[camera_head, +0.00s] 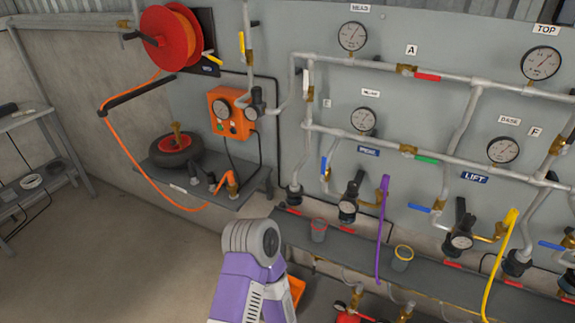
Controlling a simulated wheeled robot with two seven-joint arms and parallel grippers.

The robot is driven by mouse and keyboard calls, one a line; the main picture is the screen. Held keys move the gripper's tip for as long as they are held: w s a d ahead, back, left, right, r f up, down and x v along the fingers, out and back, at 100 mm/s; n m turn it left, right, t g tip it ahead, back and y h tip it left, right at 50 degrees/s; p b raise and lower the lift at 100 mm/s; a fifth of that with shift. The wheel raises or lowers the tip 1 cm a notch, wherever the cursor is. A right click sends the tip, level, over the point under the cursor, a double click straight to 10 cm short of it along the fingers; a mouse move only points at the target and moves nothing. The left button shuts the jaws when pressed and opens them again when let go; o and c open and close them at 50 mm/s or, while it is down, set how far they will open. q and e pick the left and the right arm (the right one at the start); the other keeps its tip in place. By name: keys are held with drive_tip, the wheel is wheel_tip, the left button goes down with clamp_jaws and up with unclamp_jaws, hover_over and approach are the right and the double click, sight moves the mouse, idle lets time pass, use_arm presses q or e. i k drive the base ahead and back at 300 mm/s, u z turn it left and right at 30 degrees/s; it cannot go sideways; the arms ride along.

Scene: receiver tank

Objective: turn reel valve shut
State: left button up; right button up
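A red hose reel (168,38) is mounted on the wall at the upper left, with an orange hose (126,148) hanging from it in a long loop. A yellow lever (241,43) stands roughly upright on a vertical pipe right of the reel. Another yellow and white piece (208,55) sits at the reel's right edge. I cannot tell which of these is the reel valve. Neither gripper shows; only a purple and grey link of one of my arms rises at the bottom centre, below and apart from the reel.
An orange box with a gauge (231,113) hangs right of the reel, above a shelf (220,190) with a black wheel (178,150). A grey panel (440,110) of pipes, gauges and levers fills the right. Metal shelving (40,175) stands left. The floor between is clear.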

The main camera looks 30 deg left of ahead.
sight(322, 178)
drive_tip(key=u, duration=0.8)
drive_tip(key=i, duration=0.45)
drive_tip(key=z, duration=0.05)
